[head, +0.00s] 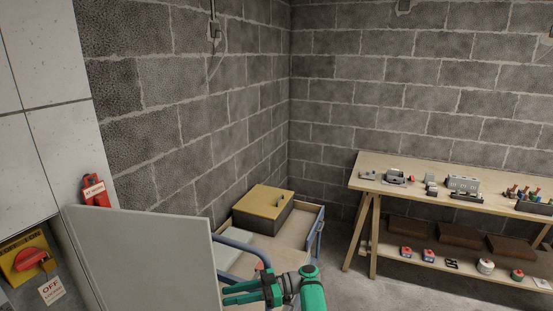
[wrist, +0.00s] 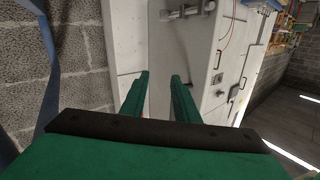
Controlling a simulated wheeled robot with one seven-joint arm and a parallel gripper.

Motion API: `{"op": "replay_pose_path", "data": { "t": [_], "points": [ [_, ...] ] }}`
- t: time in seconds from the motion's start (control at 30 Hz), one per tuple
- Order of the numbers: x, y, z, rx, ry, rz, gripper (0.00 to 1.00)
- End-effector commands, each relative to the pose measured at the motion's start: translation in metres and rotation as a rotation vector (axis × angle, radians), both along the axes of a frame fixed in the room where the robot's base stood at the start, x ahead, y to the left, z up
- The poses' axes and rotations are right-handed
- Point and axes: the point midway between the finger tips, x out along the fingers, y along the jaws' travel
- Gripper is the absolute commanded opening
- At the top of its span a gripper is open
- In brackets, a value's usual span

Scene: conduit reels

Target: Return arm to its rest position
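My gripper (head: 225,294) is green and black and shows at the bottom middle of the head view, its fingers pointing left. In the wrist view my gripper (wrist: 160,76) has its two green fingers apart with nothing between them. The fingers look open and empty. A grey-white panel (head: 145,258), like an open door, stands just left of the fingers in the head view. In the wrist view, pale cabinet faces (wrist: 218,70) lie beyond the fingertips. I cannot tell the exact gap between the fingers and the panel.
A cart (head: 312,232) with blue handles carries a yellow-lidded box (head: 262,196) behind my gripper. A wooden workbench (head: 375,182) with small parts stands at the right. A yellow and red switch (head: 30,260) with an OFF tag (head: 51,290) is at the left. Some floor (head: 390,285) is clear.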

Motion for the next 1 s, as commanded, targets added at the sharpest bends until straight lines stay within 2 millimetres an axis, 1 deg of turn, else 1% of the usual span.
{"op": "replay_pose_path", "data": {
  "t": [0.03,0.07,0.1,0.17,0.2,0.27,0.3,0.37,0.4,0.47,0.5,0.57,0.6,0.67,0.7,0.77,0.8,0.87,0.9,0.97,1.0],
  "points": [
    [-0.003,0.005,-0.025,-0.01,0.027,-0.039,0.28],
    [-0.004,0.008,-0.037,-0.02,0.04,-0.063,0.28],
    [-0.005,0.012,-0.056,-0.033,0.058,-0.097,0.28],
    [-0.007,0.018,-0.083,-0.051,0.088,-0.152,0.28],
    [-0.009,0.021,-0.101,-0.064,0.107,-0.19,0.28],
    [-0.011,0.024,-0.128,-0.083,0.136,-0.251,0.28],
    [-0.014,0.026,-0.145,-0.094,0.155,-0.292,0.28],
    [-0.018,0.029,-0.17,-0.112,0.183,-0.353,0.28],
    [-0.021,0.03,-0.187,-0.124,0.2,-0.395,0.28],
    [-0.026,0.03,-0.211,-0.141,0.229,-0.461,0.28],
    [-0.03,0.028,-0.226,-0.153,0.245,-0.505,0.28],
    [-0.036,0.026,-0.248,-0.169,0.272,-0.573,0.28],
    [-0.041,0.024,-0.263,-0.181,0.289,-0.615,0.28],
    [-0.05,0.023,-0.283,-0.198,0.313,-0.678,0.28],
    [-0.056,0.022,-0.296,-0.21,0.329,-0.719,0.28],
    [-0.068,0.021,-0.314,-0.229,0.353,-0.776,0.28],
    [-0.076,0.02,-0.325,-0.242,0.369,-0.813,0.28],
    [-0.09,0.021,-0.34,-0.261,0.391,-0.863,0.28],
    [-0.1,0.022,-0.35,-0.274,0.405,-0.894,0.28],
    [-0.116,0.024,-0.362,-0.294,0.425,-0.937,0.28],
    [-0.128,0.026,-0.369,-0.307,0.437,-0.963,0.28]
  ]
}}
